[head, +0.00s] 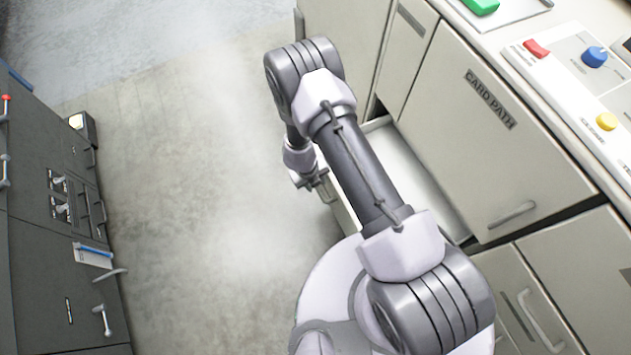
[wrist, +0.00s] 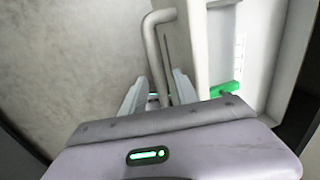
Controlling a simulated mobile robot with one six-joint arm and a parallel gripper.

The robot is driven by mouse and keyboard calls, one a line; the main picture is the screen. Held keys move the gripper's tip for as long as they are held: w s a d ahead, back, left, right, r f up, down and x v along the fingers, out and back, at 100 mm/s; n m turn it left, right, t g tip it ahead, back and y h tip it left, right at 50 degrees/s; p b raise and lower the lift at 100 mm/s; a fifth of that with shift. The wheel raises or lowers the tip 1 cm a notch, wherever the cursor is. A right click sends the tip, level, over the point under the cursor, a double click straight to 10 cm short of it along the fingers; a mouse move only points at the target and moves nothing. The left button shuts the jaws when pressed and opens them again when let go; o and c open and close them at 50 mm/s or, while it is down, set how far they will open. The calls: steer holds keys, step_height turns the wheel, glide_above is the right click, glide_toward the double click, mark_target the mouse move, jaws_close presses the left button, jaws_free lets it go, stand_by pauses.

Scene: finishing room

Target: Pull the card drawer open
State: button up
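The card drawer (head: 408,172) stands pulled out from the cabinet below the panel marked CARD PATH, its pale interior showing. In the wrist view its inside (wrist: 240,45) lies at the right, with a green item (wrist: 226,90) in it. The drawer's grey bar handle (wrist: 153,50) runs down between the fingers of my gripper (wrist: 158,92). The fingers sit close on both sides of the bar and appear shut on it. In the head view my gripper (head: 324,187) is at the drawer's front, and my arm hides part of the drawer.
The CARD PATH panel (head: 470,140) has its own handle. Above it, a worktop holds a red piece (head: 536,48), a blue knob (head: 594,57), a yellow button (head: 606,121) and a green piece (head: 481,6). Dark cabinets (head: 50,200) stand at left. The floor between is clear.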

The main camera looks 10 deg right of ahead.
steer(key=s+a+r+p, duration=0.1)
steer(key=a+r+p, duration=0.2)
steer(key=r+p, duration=0.6)
step_height(320, 180, up, 8)
steer(key=shift+f, duration=0.1)
